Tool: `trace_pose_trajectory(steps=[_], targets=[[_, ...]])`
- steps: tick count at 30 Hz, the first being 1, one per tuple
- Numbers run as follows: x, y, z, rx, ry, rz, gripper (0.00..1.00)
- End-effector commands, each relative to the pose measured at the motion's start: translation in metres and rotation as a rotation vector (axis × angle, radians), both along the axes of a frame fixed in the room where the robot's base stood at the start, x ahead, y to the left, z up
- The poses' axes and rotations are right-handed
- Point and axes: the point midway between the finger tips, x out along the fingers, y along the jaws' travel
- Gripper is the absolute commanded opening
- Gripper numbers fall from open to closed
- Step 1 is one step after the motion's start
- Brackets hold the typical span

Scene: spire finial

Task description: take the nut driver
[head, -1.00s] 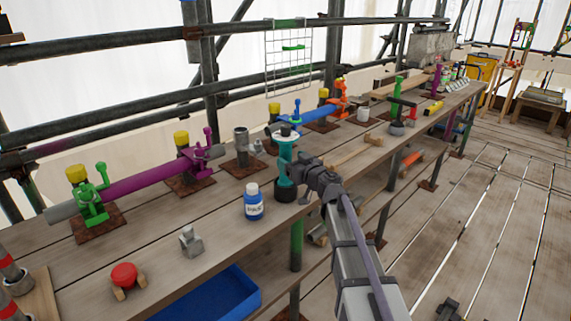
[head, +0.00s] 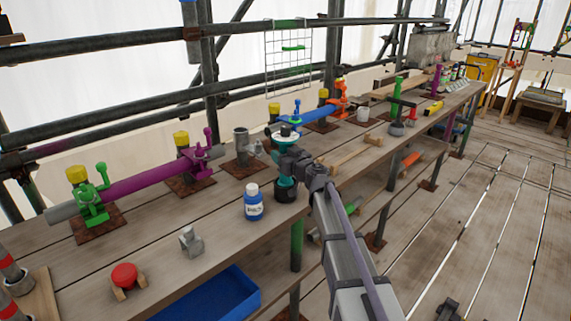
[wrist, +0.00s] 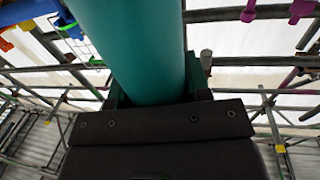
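The teal upright tool, which looks like the nut driver (head: 284,146), stands near the front edge of the bench in the head view. It has a pale disc and dark cap on top and a black base below (head: 286,192). My gripper (head: 288,165) is at its middle, covering part of the shaft. In the wrist view the teal shaft (wrist: 150,50) runs down between the two fingers to the dark palm, with a finger close along each side. Whether the fingers press on it cannot be told.
A blue bottle (head: 254,203) stands just left of the tool. A wooden mallet (head: 357,150) lies to the right. A grey pipe stub (head: 241,149) rises behind. A blue tray (head: 215,296), red knob (head: 124,275) and grey block (head: 189,240) are nearer on the left.

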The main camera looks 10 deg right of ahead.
Motion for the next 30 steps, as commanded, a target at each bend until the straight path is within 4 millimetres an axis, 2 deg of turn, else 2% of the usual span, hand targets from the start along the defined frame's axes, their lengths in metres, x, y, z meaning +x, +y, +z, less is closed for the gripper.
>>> trace_pose_trajectory(steps=[2,12,23,26,30], targets=[[0.000,0.000,0.000,0.000,0.000,0.000,0.34],[0.000,0.000,0.000,0.000,0.000,0.000,0.01],[0.000,0.000,0.002,0.000,0.000,0.000,0.00],[0.000,0.000,0.011,0.000,0.000,0.000,0.00],[0.000,0.000,0.037,0.000,0.000,0.000,0.00]])
